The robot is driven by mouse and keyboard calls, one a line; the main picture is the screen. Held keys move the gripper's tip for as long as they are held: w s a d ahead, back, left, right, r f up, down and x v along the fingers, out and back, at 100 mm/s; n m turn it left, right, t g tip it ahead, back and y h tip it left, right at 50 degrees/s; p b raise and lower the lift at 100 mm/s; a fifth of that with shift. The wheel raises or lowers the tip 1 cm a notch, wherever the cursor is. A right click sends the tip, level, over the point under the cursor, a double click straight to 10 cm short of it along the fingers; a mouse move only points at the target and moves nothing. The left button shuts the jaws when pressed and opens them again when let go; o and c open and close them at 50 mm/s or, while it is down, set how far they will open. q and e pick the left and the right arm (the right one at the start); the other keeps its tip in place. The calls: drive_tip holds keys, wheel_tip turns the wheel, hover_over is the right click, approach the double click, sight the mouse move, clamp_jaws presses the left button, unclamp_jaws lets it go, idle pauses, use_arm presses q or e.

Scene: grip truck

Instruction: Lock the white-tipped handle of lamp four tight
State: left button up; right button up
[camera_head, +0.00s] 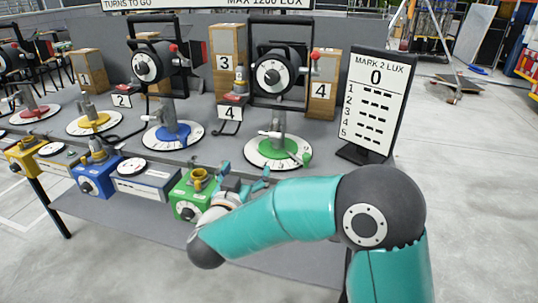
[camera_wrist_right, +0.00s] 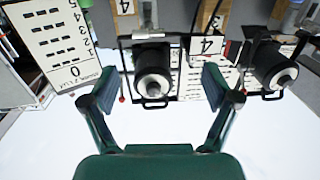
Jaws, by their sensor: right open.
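Lamp four (camera_head: 270,76) is a round black-and-white head in a black yoke with a red knob (camera_head: 315,54). Its post stands on a white dial with a green centre (camera_head: 252,155). A thin lever at the post has a pale end (camera_head: 263,133); a green knob (camera_head: 305,159) sits at the dial's right. I cannot tell clearly which is the white-tipped handle. My right gripper (camera_head: 244,175) is open and empty, in front of and below the dial. In the right wrist view, upside down, lamp four (camera_wrist_right: 153,75) shows beyond the spread fingers (camera_wrist_right: 160,95). My left gripper is out of view.
A green box (camera_head: 190,203) and a blue box (camera_head: 93,182) stand on the lower front shelf. The lux board (camera_head: 372,100) reads 0 and stands right of lamp four. Lamp three (camera_head: 147,66) with a blue dial centre is to the left. Floor is open at right.

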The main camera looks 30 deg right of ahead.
sight(269, 135)
drive_tip(key=shift+m+g+h, duration=0.3)
drive_tip(key=shift+g+h, duration=0.1)
drive_tip(key=shift+h, duration=0.1)
drive_tip(key=x, duration=1.1)
drive_tip(key=r+p+x, duration=0.1)
drive_tip(key=x, duration=0.4)
drive_tip(key=shift+s+d, duration=0.2)
drive_tip(key=shift+d, duration=0.45)
drive_tip(key=c, duration=1.2)
